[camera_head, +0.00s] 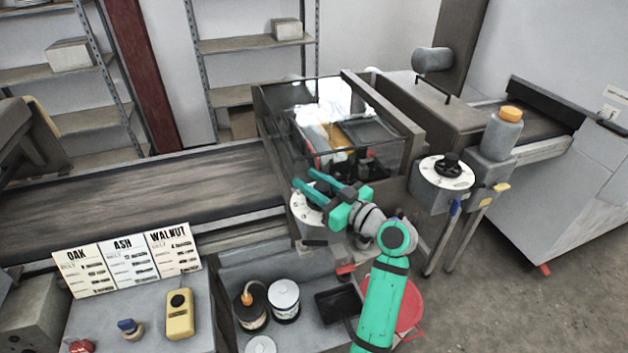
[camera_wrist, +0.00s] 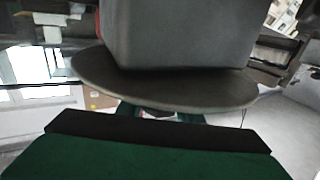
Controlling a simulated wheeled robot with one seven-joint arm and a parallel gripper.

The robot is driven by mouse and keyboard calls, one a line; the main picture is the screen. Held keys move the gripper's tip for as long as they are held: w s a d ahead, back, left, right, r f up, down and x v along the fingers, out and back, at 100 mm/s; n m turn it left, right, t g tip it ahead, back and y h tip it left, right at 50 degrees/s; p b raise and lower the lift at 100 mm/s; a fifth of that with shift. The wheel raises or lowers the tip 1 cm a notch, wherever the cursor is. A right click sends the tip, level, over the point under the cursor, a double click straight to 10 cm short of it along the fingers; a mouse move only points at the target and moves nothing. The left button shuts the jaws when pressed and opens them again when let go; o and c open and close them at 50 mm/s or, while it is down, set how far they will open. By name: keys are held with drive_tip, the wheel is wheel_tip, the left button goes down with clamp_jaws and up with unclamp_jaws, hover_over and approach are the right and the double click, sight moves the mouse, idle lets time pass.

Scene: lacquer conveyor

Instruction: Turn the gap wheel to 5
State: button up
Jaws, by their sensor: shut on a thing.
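A round white dial plate (camera_head: 303,207) sits at the front of the glass-sided machine, partly covered by my gripper; I take its wheel for the gap wheel. My gripper (camera_head: 308,182) reaches in from the right at this dial, its two teal fingers on either side of a part that they hide. It is shut on that part, which appears to be the wheel. In the wrist view, a grey disc rim (camera_wrist: 165,92) lies just beyond the fingers (camera_wrist: 160,112), with a grey block behind it. The dial's numbers and pointer cannot be read.
A second white dial with a black knob (camera_head: 449,166) stands to the right, near an orange-capped bottle (camera_head: 503,131). Cans (camera_head: 284,300), a dark tray (camera_head: 338,305) and a red bucket (camera_head: 409,308) are below. The conveyor belt (camera_head: 130,200) runs left.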

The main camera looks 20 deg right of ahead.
drive_tip(key=n+g+y, duration=0.3)
drive_tip(key=s+a+n+g+y, duration=0.1)
drive_tip(key=y, duration=0.1)
drive_tip(key=shift+n+g, duration=0.3)
drive_tip(key=shift+g, duration=0.1)
drive_tip(key=shift+s+a+f+n+g+y, duration=0.1)
drive_tip(key=shift+s+a+n+g+y, duration=0.1)
drive_tip(key=shift+n+g+y, duration=0.6)
drive_tip(key=shift+s+a+r+n+g+y, duration=0.15)
drive_tip(key=shift+s+n+g+y, duration=0.15)
drive_tip(key=shift+n+g, duration=0.6)
drive_tip(key=shift+s+a+f+n+g+y, duration=0.15)
drive_tip(key=shift+n+g+y, duration=0.35)
drive_tip(key=shift+g, duration=1)
drive_tip(key=o, duration=1)
drive_tip(key=shift+s+d, duration=0.1)
drive_tip(key=shift+d, duration=0.55)
drive_tip(key=v, duration=0.9)
drive_tip(key=shift+f, duration=0.15)
drive_tip(key=shift+s+d, duration=0.15)
drive_tip(key=shift+s, duration=0.1)
